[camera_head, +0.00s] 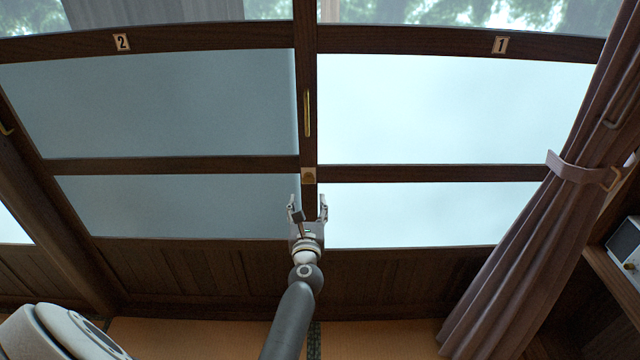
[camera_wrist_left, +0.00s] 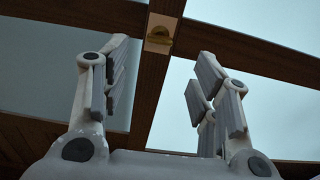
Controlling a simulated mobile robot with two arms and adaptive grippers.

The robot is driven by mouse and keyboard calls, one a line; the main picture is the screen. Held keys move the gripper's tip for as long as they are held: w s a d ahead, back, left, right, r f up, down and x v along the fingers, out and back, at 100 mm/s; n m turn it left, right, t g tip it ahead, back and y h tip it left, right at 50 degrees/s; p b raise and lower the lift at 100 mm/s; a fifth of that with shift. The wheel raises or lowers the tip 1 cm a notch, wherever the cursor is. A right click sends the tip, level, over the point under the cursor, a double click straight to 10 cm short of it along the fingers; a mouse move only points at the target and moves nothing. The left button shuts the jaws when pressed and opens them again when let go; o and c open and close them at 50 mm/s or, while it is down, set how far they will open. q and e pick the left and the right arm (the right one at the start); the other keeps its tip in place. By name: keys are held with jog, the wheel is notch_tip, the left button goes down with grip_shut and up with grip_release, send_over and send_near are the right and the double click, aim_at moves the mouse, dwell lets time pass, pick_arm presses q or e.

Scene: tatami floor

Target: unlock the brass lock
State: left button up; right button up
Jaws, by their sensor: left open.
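The brass lock (camera_head: 308,175) is a small plate on the dark wooden post where the two sliding window panels meet. In the left wrist view the lock (camera_wrist_left: 160,33) shows a rounded brass knob on a paler plate, ahead of the fingers. My left gripper (camera_head: 308,203) is open and empty, just below the lock in the head view and apart from it. In the left wrist view my left gripper's fingers (camera_wrist_left: 160,80) stand wide on both sides of the post, with the lock beyond their tips. My right gripper is not in view.
A long brass handle (camera_head: 307,113) is set in the post above the lock. Panels labelled 2 (camera_head: 122,42) and 1 (camera_head: 500,45) flank the post. A tied curtain (camera_head: 545,215) hangs at the right, with a shelf (camera_head: 612,285) beyond it. Tatami floor (camera_head: 190,338) lies below.

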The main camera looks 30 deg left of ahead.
aim_at(308, 183)
pick_arm(q)
jog(key=b+x, duration=0.2)
jog(key=x, duration=0.7)
jog(key=shift+w+a, duration=0.1)
jog(key=shift+w, duration=0.15)
jog(key=shift+c, duration=0.4)
jog(key=c, duration=0.9)
